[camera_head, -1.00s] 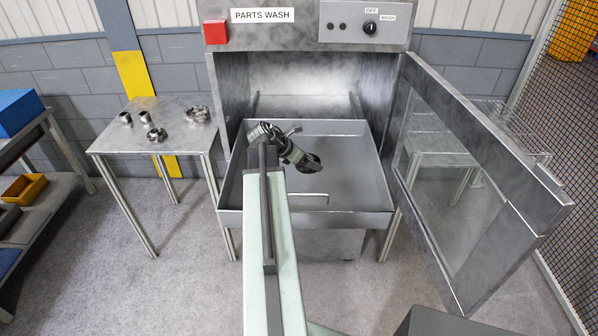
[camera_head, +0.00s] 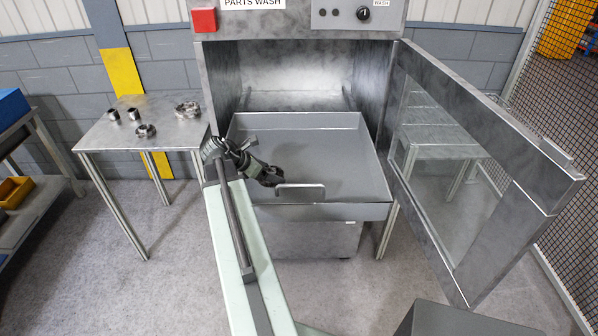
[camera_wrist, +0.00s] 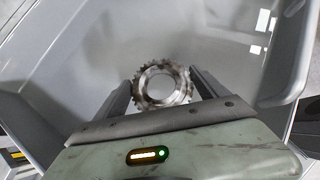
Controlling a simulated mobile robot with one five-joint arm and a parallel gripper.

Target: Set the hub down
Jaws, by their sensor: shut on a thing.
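The hub (camera_wrist: 163,66), a worn metal ring with teeth around its rim and a round hole, sits between the two fingers of my gripper (camera_wrist: 161,82) in the wrist view. The fingers are shut on it from both sides. In the head view my gripper (camera_head: 270,177) is over the front left part of the grey washer tray (camera_head: 335,155), near its handle. The hub is hard to make out there. The tray floor shows beneath the hub in the wrist view; I cannot tell the height between them.
The parts washer (camera_head: 300,70) stands open, its glazed door (camera_head: 480,160) swung out to the right. A metal table (camera_head: 150,130) at left carries several small metal parts, with bare surface at its front. The tray's middle and right are empty.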

